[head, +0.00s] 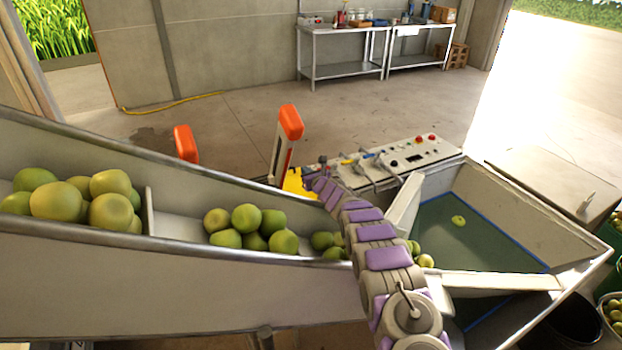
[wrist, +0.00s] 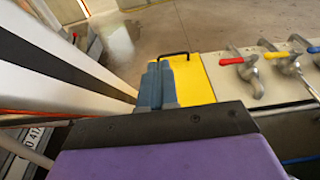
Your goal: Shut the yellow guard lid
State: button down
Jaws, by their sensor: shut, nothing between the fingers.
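The yellow guard lid (wrist: 196,80) shows in the wrist view as a flat yellow panel with a thin black handle at its far edge. It sits at the left end of the pale control panel. My gripper (wrist: 158,72) is shut and empty, with its blue-grey fingers overlapping the left part of the lid in the picture. I cannot tell whether they touch it or how far the lid is tilted. In the head view a small part of the yellow lid (head: 294,183) shows beyond the chute wall, left of my arm's end, which hides the rest.
The control panel (head: 405,158) carries valves with red, yellow and blue handles. Orange-capped posts (head: 290,122) stand left of the lid. The chute (head: 180,228) holds green fruit in front. A blue-edged bin (head: 480,225) lies to the right.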

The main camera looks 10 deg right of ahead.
jog(key=s+d+r+m+g+h, duration=0.3)
jog(key=s+d+r+m+h, duration=0.3)
jog(key=s+d+r+m, duration=0.6)
jog(key=s+d+r+m+g+h, duration=0.1)
jog(key=s+d+r+m+g, duration=0.15)
jog(key=s+m, duration=0.55)
jog(key=s+d+r+m+g+h, duration=0.1)
jog(key=s+m+g, duration=0.25)
jog(key=s, duration=0.95)
jog(key=s+a+m+g+y, duration=0.1)
jog(key=s+a+m, duration=0.3)
jog(key=s, duration=1)
jog(key=s+a+f+m+g+y, duration=0.1)
jog(key=s+a+m+g, duration=0.3)
jog(key=s, duration=1.1)
jog(key=s+a+m+g+y, duration=0.1)
jog(key=s+a+m, duration=0.4)
jog(key=s, duration=1)
jog(key=m+g, duration=0.1)
jog(key=m, duration=0.2)
jog(key=shift+s+a+f+g+b, duration=0.2)
jog(key=shift+s+g+b, duration=0.05)
jog(key=shift+g+b, duration=0.15)
